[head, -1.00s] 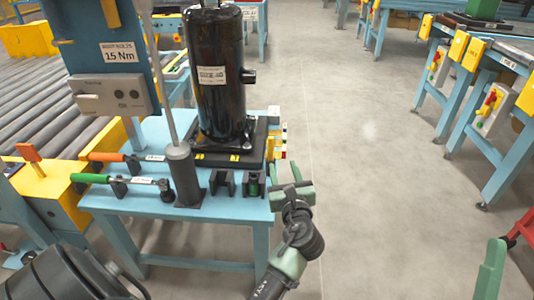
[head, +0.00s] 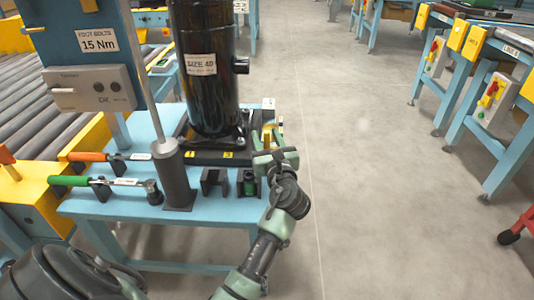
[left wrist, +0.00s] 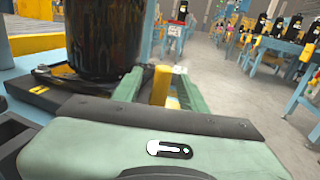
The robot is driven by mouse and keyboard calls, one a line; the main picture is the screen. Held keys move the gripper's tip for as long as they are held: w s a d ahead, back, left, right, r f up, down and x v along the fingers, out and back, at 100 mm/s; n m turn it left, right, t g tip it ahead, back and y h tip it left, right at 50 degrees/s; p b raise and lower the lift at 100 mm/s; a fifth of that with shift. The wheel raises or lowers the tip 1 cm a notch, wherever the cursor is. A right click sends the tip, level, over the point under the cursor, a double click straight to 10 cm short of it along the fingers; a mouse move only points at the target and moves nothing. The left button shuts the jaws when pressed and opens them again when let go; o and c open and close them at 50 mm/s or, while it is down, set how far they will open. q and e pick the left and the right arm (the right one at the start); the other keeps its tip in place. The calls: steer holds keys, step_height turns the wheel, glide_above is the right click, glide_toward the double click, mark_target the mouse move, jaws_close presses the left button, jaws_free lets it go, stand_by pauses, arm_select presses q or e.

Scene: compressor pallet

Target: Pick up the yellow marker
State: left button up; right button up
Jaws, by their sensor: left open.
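The yellow marker (left wrist: 160,86) stands upright in the left wrist view, between the two green fingers of my left gripper (left wrist: 158,92). The fingers are open, one on each side of it; I cannot tell whether either touches it. In the head view my left gripper (head: 268,141) is at the right edge of the blue workbench (head: 125,203), beside the compressor's base. Yellow shows near its fingertips there, but the marker is mostly hidden. My right gripper is not in view.
The black compressor (head: 205,95) stands just left of the gripper. A grey post (head: 173,175), small black holders (head: 215,183), and green-handled (head: 68,180) and orange-handled (head: 87,156) tools occupy the bench. Open floor (head: 380,200) lies right.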

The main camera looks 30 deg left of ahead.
arm_select(q)
steer(key=shift+x, duration=1.15)
steer(key=shift+f, duration=0.1)
jaws_close()
